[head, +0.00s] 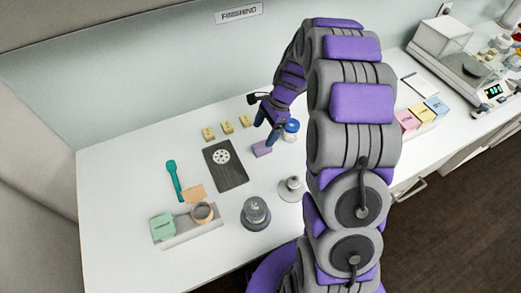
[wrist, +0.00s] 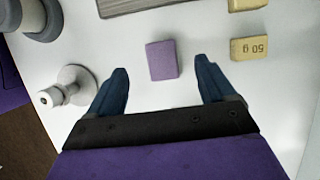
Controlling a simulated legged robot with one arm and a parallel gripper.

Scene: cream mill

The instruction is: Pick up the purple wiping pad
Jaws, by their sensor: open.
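The purple wiping pad (head: 262,149) lies flat on the white table, right of a dark board. In the wrist view the pad (wrist: 162,60) is a small purple block lying ahead of the fingertips, about midway between their lines. My gripper (wrist: 162,72) is open and empty, with its two blue fingers spread to either side of the pad and apart from it. In the head view my gripper (head: 268,132) is close to the pad, and my arm hides part of the table behind it. I cannot tell the exact height of the fingers above the table.
A white knobbed stand (wrist: 72,88) is near the left finger, and a yellow block marked 50 g (wrist: 249,48) is near the right. A dark board (head: 226,176), a blue-lidded jar (head: 291,128) and a grey dome-shaped item (head: 255,212) stand around. Bare table surrounds the pad.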

